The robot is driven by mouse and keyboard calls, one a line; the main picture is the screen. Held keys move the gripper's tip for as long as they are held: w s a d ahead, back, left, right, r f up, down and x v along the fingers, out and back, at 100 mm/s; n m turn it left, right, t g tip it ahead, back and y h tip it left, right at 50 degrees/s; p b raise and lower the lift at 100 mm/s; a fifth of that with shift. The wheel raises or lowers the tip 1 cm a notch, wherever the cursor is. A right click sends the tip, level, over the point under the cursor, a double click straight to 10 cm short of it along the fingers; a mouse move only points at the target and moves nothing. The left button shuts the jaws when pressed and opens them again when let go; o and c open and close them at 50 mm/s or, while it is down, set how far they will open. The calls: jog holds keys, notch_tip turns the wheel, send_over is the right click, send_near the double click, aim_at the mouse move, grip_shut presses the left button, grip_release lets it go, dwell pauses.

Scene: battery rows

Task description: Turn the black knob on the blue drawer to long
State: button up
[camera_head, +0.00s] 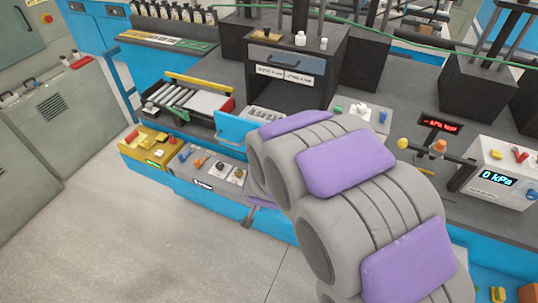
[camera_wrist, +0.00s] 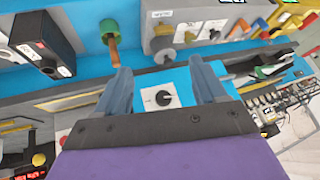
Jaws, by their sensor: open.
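The black knob (camera_wrist: 166,98) sits on a white square plate on the front of the blue drawer (camera_wrist: 183,76) in the wrist view. My gripper (camera_wrist: 158,72) is open, with one grey finger on each side of the plate and nothing between them but the knob in line. I cannot tell how far the fingertips are from it. The plate's markings are too small to read. In the head view the blue drawer (camera_head: 234,129) stands out from the bench, and my arm covers its right part. The knob and most of my gripper are hidden there.
A grey control panel (camera_head: 209,171) and a yellow box (camera_head: 148,145) sit below the drawer. A tray of rods (camera_head: 180,98) is to its left. A black cabinet (camera_head: 290,65) stands behind. A grey box reading 0 kPa (camera_head: 498,176) is at right. The floor at left is clear.

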jog(key=w+a+f+n+t+h+p, duration=0.1)
jog(key=w+a+f+t+h+p, duration=0.15)
jog(key=f+t+h, duration=0.4)
jog(key=w+d+r+n+t+b, duration=0.1)
jog(key=w+d+t, duration=0.1)
jog(key=w, duration=0.6)
jog(key=w+d+n+t+y+b, duration=0.1)
jog(key=w+d+t+b, duration=0.1)
jog(key=w, duration=0.6)
jog(key=shift+d+r+t, duration=0.25)
jog(key=shift+r+t, duration=0.1)
jog(key=shift+r, duration=0.05)
jog(key=shift+c, duration=0.3)
jog(key=c, duration=1)
